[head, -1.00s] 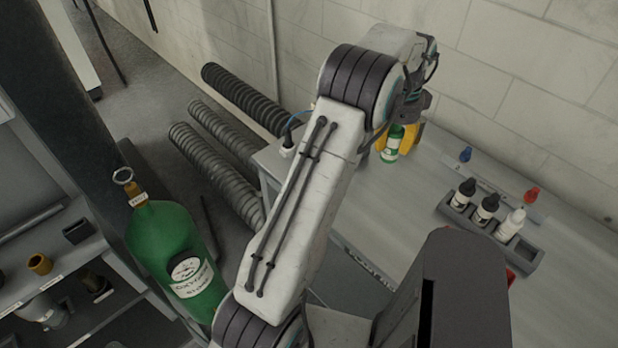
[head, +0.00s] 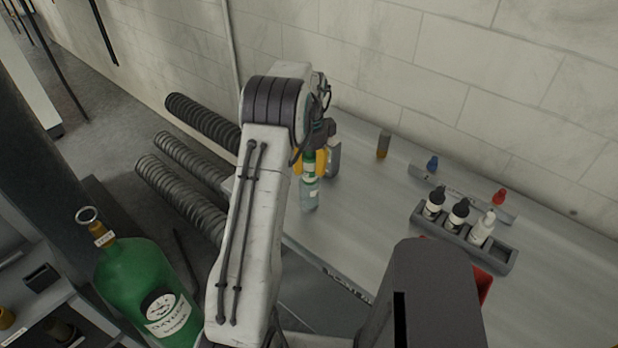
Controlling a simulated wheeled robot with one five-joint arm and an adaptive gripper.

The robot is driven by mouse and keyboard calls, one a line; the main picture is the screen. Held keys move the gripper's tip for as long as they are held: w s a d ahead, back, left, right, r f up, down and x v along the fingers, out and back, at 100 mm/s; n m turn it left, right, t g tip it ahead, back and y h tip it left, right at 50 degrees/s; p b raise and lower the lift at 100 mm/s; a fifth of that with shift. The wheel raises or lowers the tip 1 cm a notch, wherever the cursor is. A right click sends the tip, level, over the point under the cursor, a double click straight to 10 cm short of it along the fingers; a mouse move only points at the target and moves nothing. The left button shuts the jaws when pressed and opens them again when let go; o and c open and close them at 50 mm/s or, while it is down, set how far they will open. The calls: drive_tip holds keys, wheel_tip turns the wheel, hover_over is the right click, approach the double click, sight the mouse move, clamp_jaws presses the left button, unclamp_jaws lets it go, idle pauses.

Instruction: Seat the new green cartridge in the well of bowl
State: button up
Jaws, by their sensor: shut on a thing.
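My gripper (head: 317,160) is at the end of my raised arm, over the left end of the grey bench. It is shut on the green cartridge (head: 308,171), which hangs roughly upright with a white label. A pale, glassy part shows just below the green; I cannot tell whether it belongs to the cartridge or is a separate thing. Yellow parts flank the cartridge at the fingers. My arm hides part of the gripper. I cannot make out a bowl or its well for certain.
A small amber-bottomed cylinder (head: 383,145) stands near the wall. A grey rack (head: 500,256) holds dropper bottles, with a blue cap (head: 432,164) and red cap (head: 499,197) behind. A green oxygen cylinder (head: 145,285) stands at left.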

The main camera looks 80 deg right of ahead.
sight(309, 177)
drive_tip(key=shift+f+b, duration=1.55)
drive_tip(key=shift+f, duration=0.55)
